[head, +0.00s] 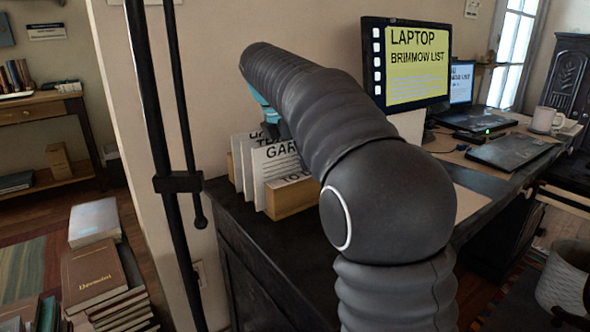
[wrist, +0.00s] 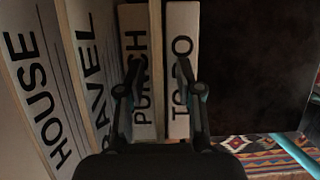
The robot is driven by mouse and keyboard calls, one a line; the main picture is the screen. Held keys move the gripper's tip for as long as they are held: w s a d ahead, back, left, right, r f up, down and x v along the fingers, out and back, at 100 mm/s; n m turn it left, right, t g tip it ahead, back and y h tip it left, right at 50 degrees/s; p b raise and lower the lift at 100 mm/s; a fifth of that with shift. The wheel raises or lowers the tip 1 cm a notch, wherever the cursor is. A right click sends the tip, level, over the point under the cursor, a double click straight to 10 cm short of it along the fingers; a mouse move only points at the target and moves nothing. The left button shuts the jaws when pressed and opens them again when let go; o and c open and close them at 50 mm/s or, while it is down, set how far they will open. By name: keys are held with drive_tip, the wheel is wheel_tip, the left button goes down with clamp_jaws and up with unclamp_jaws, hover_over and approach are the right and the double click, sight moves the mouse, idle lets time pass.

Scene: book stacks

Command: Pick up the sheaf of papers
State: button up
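Several upright white sheets with black lettering (head: 272,163) stand in a wooden holder (head: 293,197) on a dark cabinet. In the wrist view they read HOUSE (wrist: 42,100), one partly hidden that ends in AVEL (wrist: 95,70), PUNCH (wrist: 143,50) and TO DO (wrist: 181,70). I cannot tell which of these is the sheaf of papers. My gripper (wrist: 160,92) is open above the holder, its two fingers apart over the PUNCH and TO DO sheets. I cannot tell whether it touches them. In the head view my arm hides most of the gripper and part of the holder.
Book stacks (head: 95,275) stand on the floor at left. A black pole (head: 165,150) rises left of the cabinet. A patterned rug (wrist: 265,150) lies below.

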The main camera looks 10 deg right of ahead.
clamp_jaws()
